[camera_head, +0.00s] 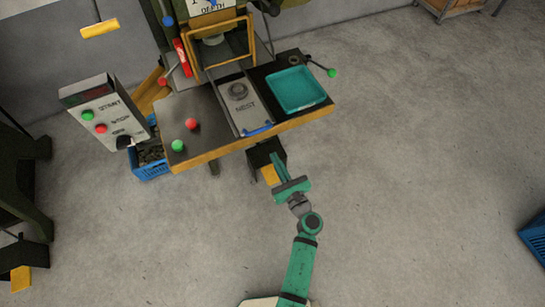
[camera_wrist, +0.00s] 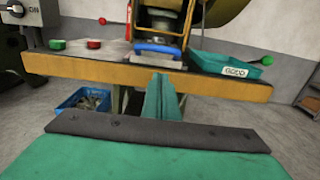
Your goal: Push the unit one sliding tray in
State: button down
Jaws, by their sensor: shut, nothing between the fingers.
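The sliding tray (camera_head: 251,118) is a grey plate marked NEST with a round fitting on it, lying on the machine's bench and reaching to the front edge. Its blue handle (camera_head: 257,130) is at the near end; it also shows in the wrist view (camera_wrist: 158,49) just above the wooden edge. My teal gripper (camera_head: 277,159) is shut and empty, in front of the bench edge and slightly right of the handle. In the wrist view its closed fingers (camera_wrist: 160,82) point toward the bench below the handle, apart from it.
A teal tray (camera_head: 297,90) sits on the bench's right. Red and green buttons (camera_head: 191,124) are on the left. A START/STOP panel (camera_head: 103,113) and a blue crate (camera_head: 150,170) stand left. The yellow-framed guard (camera_head: 220,63) is behind.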

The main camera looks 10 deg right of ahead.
jog(key=x, duration=1.2)
jog(key=shift+a, duration=0.2)
